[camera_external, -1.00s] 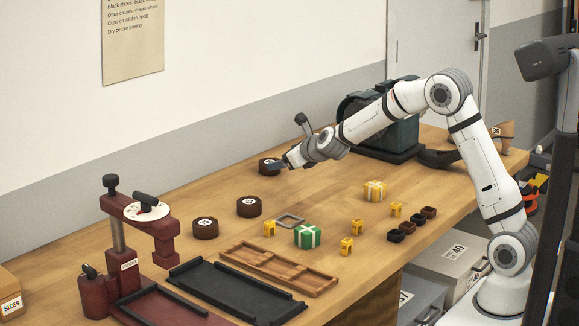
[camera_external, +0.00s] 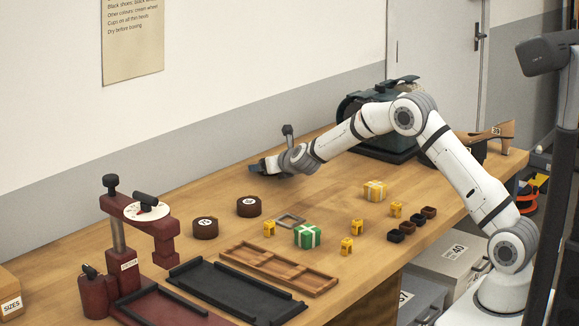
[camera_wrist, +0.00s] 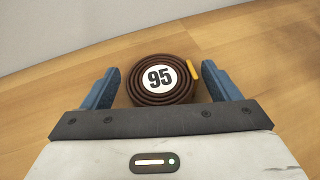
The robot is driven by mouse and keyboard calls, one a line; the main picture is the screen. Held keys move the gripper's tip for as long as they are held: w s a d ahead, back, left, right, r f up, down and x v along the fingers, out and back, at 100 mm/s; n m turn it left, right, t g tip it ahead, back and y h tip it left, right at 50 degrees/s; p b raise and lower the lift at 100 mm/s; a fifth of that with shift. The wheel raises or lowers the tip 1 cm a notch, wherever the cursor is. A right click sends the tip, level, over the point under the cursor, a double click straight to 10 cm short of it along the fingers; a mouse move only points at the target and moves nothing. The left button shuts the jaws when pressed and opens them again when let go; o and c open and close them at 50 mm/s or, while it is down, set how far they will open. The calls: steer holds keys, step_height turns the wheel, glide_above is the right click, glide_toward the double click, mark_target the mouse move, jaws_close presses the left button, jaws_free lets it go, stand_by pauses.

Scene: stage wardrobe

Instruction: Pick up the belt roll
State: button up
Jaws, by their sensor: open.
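A coiled brown belt roll (camera_wrist: 160,92) with a white label reading 95 lies on the wooden table in the wrist view. A small yellow piece shows at its right edge. My gripper (camera_wrist: 163,78) is open, with one blue finger on each side of the roll. A narrow gap shows on both sides, and I see no firm contact. In the external view my gripper (camera_external: 260,168) is low over the table near the wall, and it hides this roll. Two other brown rolls with white labels, one (camera_external: 205,228) and another (camera_external: 248,207), lie to the front left.
A wooden tray (camera_external: 280,270), a black tray (camera_external: 235,293) and a red press (camera_external: 125,265) stand in front. Bare table surrounds the roll.

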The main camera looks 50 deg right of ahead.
steer(key=shift+w, duration=0.1)
steer(key=c, duration=1.1)
steer(key=shift+r, duration=0.15)
